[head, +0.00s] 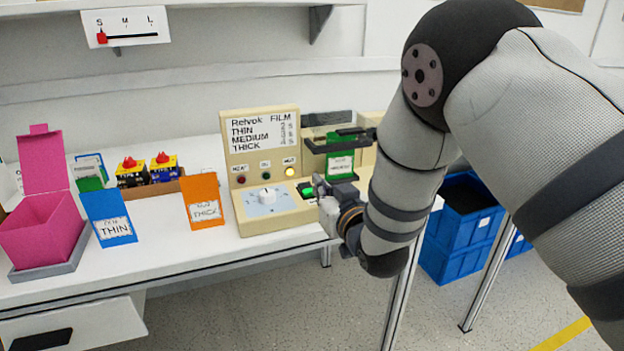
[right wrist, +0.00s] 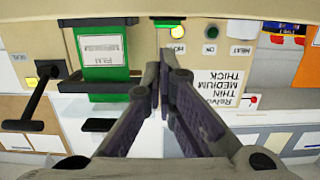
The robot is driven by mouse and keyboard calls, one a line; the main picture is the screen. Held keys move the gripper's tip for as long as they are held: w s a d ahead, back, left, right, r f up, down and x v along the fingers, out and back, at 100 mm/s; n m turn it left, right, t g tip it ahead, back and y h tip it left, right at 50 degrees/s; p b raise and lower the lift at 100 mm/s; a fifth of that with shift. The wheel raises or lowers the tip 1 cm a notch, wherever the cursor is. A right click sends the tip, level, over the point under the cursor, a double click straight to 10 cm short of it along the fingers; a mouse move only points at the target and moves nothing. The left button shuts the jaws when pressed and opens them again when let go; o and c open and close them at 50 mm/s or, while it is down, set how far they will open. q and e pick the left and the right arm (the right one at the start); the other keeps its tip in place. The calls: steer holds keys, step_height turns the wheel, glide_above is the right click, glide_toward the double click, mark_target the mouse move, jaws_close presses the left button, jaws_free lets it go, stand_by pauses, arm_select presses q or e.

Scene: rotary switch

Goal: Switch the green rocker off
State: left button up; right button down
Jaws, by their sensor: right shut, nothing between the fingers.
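The green rocker (head: 307,190) sits on the sloped front of the beige machine (head: 282,222), right of the white dial (head: 267,197). It looks bright green. In the inverted right wrist view, a green and black piece that looks like the rocker (right wrist: 168,22) shows at the top edge. My right gripper (head: 319,184) is shut and empty, with its fingertips just right of the rocker in the head view. I cannot tell whether they touch it. The closed fingertips (right wrist: 161,82) also show in the wrist view. My left gripper is not in view.
The yellow lamp (head: 290,171) on the machine is lit. A green film card (head: 340,165) hangs beside the panel. An orange card (head: 204,202), a blue card (head: 109,217) and a pink box (head: 42,226) stand left on the white bench (head: 170,248). Blue crates (head: 452,262) are at right.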

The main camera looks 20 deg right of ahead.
mark_target(311, 190)
steer(key=w, duration=0.2)
steer(key=w+f, duration=0.1)
steer(key=w, duration=0.1)
steer(key=shift+w+b, duration=0.35)
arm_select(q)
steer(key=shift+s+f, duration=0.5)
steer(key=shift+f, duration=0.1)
arm_select(e)
steer(key=shift+w+a+r, duration=0.1)
steer(key=shift+w+r, duration=0.05)
steer(key=shift+w, duration=0.4)
steer(key=shift+w+f, duration=0.3)
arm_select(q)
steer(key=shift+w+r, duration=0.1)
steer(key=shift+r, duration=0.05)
